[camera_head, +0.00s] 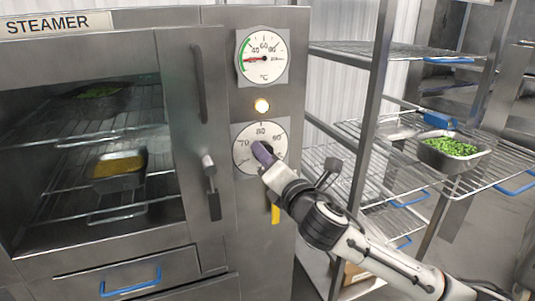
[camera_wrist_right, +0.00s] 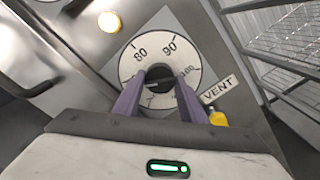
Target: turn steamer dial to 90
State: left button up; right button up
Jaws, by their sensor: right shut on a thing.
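The steamer (camera_head: 215,225) is a steel cabinet on the left with a lower round white dial (camera_head: 241,157) on its right panel. The dial carries numbers including 70, 80 and 90. In the right wrist view the dial face (camera_wrist_right: 128,64) shows 80, 90 and a partly covered 100. My right gripper (camera_head: 262,153) reaches the dial from the lower right. Its purple fingers (camera_wrist_right: 160,77) are shut on the dark centre knob (camera_wrist_right: 158,71), one on each side. The fingers partly hide the knob, so I cannot read its setting. My left gripper is out of view.
A temperature gauge (camera_head: 263,70) and a lit lamp (camera_head: 262,106) sit above the dial. A yellow vent handle (camera_head: 276,214) is below it, beside my wrist. The door handle (camera_head: 211,187) is to the left. Wire shelves (camera_head: 330,157) with a tray of green food (camera_head: 462,164) stand right.

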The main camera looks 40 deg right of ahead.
jog(key=m+p, duration=0.2)
jog(key=m, duration=2.1)
jog(key=shift+m, duration=0.3)
dwell(0.3)
jog(key=o, duration=1)
jog(key=shift+s, duration=0.15)
jog(key=b+v, duration=0.1)
jog(key=v, duration=0.9)
